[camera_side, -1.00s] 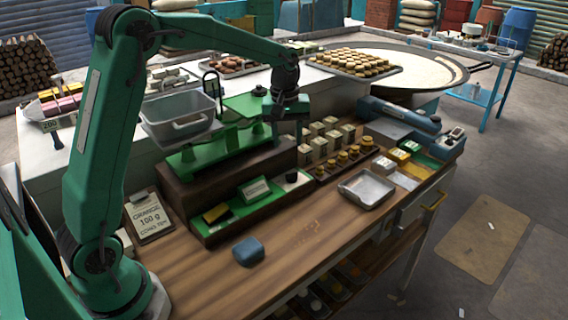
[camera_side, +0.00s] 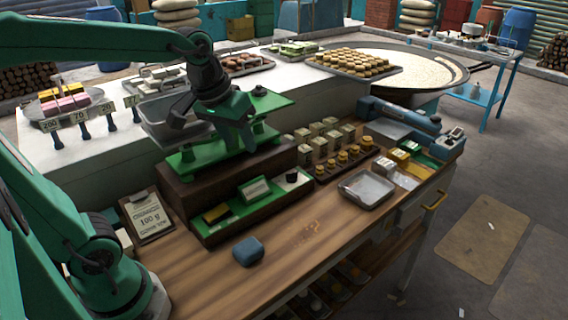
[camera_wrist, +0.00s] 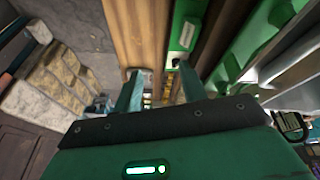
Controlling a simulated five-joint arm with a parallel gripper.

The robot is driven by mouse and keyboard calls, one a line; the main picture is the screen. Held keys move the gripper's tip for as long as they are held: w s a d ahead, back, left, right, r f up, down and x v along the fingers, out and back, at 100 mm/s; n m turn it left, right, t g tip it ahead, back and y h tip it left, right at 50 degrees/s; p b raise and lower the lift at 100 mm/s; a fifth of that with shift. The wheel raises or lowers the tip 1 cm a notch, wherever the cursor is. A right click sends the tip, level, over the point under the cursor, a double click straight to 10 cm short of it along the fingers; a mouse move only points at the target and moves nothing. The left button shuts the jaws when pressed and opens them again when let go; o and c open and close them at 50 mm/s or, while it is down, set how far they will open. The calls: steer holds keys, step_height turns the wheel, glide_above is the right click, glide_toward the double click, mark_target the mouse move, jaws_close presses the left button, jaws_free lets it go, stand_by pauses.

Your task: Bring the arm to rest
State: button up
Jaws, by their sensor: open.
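My gripper (camera_side: 212,118) is in front of the grey metal pan (camera_side: 165,132) and the green scale (camera_side: 215,155) in the side view, overlapping both. I cannot tell its exact distance from them. In the wrist view my gripper (camera_wrist: 160,92) has its two fingers apart with nothing held between them. The arm is bent, with its forearm reaching in from the upper left.
A wooden bench (camera_side: 200,270) holds a blue block (camera_side: 248,251), a clipboard (camera_side: 147,215), an empty metal tray (camera_side: 367,190) and a blue machine (camera_side: 400,120). A tray of sweets (camera_side: 355,64) and a wide round pan (camera_side: 420,72) stand behind. The bench front is mostly clear.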

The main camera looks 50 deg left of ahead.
steer(key=s+d+f+m+t, duration=0.1)
steer(key=s+f+m, duration=0.1)
steer(key=s, duration=0.6)
steer(key=shift+s+d+m+t, duration=0.25)
steer(key=shift+s+m+t, duration=0.1)
steer(key=shift+m, duration=0.45)
